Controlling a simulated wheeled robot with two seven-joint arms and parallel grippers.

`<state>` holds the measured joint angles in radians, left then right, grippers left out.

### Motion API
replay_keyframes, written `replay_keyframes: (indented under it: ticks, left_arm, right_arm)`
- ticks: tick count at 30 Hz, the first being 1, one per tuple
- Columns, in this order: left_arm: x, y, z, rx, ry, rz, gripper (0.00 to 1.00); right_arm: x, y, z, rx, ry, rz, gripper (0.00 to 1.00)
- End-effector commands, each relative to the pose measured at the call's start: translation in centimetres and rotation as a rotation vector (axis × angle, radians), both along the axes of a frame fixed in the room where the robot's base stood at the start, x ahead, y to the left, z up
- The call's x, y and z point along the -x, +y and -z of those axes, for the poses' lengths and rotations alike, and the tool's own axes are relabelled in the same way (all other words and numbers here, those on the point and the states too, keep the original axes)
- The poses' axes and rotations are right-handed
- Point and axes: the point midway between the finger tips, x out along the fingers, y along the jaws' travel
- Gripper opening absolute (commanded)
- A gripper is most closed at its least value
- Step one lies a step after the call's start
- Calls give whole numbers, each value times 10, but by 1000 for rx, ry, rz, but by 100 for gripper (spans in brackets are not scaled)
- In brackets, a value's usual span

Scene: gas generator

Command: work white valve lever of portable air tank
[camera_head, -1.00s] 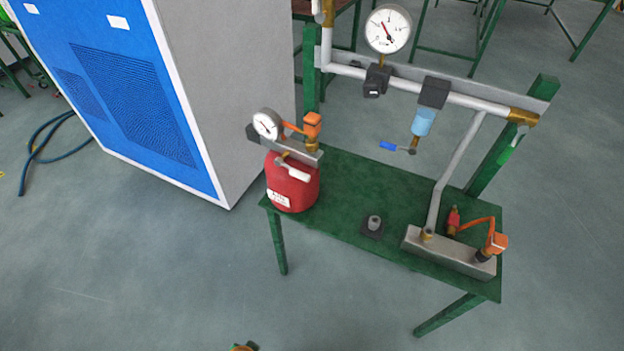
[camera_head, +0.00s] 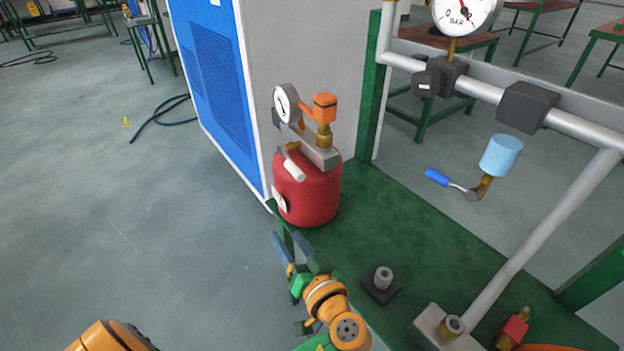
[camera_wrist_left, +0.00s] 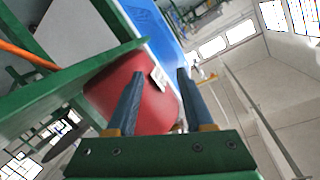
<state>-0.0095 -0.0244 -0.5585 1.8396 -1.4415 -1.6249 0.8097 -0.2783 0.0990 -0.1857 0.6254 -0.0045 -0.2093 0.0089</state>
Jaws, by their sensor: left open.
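The portable air tank (camera_head: 318,195) is a red cylinder standing on the left end of the green table, with a metal block, dial gauge and orange handle on top. Its white valve lever (camera_head: 293,169) points down and toward the viewer from the block. My left gripper (camera_head: 285,243) is open and empty, in front of and below the tank and lever. In the left wrist view, the tank (camera_wrist_left: 105,92) lies behind the two open fingers (camera_wrist_left: 160,80); I cannot make out the lever there. My right gripper is not in view.
The blue and grey cabinet (camera_head: 215,75) stands close behind and left of the tank. The green table (camera_head: 430,240) carries a small dark fitting (camera_head: 381,284) and pipework with a blue-handled valve (camera_head: 437,177) at right. The floor at left is mostly clear.

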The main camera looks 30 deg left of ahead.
Motion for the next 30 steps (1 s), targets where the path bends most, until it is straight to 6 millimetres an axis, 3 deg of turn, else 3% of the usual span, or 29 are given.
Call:
replay_keyframes:
  ticks: [9, 12, 14, 21, 30]
  left_arm:
    - [-17, -37, -90, -251, -405, 23, 52]
    - [-17, -48, -111, -307, -503, 39, 52]
    - [-19, -47, -119, -322, -528, 44, 52]
    - [-42, -11, -139, -324, -528, 45, 52]
    - [-51, 4, -141, -320, -525, 46, 52]
  right_arm:
    - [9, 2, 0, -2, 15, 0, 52]
    - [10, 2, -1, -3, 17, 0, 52]
    - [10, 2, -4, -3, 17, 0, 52]
    - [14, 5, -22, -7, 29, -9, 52]
    - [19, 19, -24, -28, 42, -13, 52]
